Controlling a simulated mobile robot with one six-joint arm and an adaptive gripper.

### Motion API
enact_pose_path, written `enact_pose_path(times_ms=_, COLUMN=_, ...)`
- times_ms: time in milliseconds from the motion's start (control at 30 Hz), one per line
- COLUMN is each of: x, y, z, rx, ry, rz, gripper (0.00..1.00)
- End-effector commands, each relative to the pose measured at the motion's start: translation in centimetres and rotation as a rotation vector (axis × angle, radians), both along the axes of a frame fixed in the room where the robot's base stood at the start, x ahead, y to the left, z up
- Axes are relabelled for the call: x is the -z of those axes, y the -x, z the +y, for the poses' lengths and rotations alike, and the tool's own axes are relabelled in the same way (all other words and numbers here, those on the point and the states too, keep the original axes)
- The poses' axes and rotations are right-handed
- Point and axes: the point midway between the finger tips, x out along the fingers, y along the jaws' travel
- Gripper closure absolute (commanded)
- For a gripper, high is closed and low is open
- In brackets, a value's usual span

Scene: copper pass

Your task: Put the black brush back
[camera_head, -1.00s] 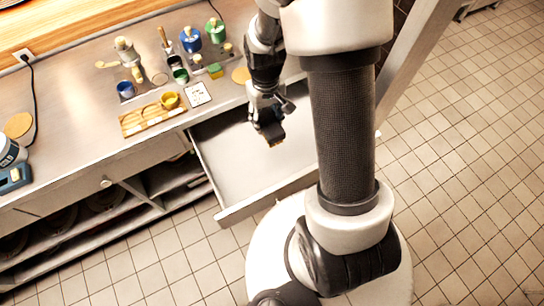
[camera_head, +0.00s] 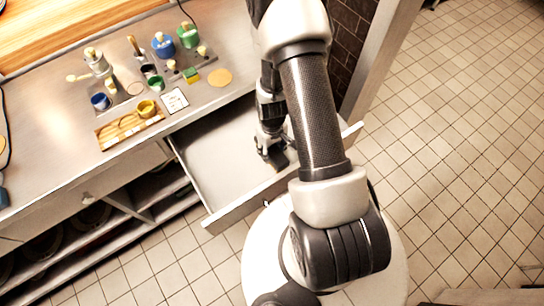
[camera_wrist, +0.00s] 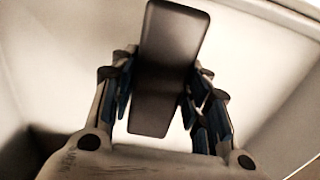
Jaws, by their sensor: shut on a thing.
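My gripper (camera_head: 273,152) is down inside the open drawer (camera_head: 211,160), near its right side. It is shut on the black brush (camera_wrist: 168,68), whose dark, smooth, rounded back fills the space between the fingers in the wrist view. In the head view the brush (camera_head: 279,162) is a small dark shape at the fingertips, partly covered by my arm. Its bristles are hidden in the wrist view. Whether the brush touches the drawer floor, I cannot tell.
The rest of the drawer looks empty. On the counter above stand a wooden tray (camera_head: 118,134) with a yellow cup (camera_head: 147,108), blue and green pots (camera_head: 187,36), a small card (camera_head: 174,101) and a round tan disc (camera_head: 220,78). Open shelves lie below at the left.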

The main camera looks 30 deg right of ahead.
Motion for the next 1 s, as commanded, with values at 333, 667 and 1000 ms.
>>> enact_pose_path(times_ms=333, x=4.3, y=0.0, z=0.0, rx=0.000, ry=0.000, rz=0.001, gripper=0.83)
enact_pose_path(times_ms=667, x=4.5, y=0.0, z=0.0, rx=0.000, ry=0.000, rz=0.000, gripper=0.83)
enact_pose_path(times_ms=1000, x=4.6, y=0.0, z=0.0, rx=0.000, ry=0.000, rz=0.001, gripper=0.40)
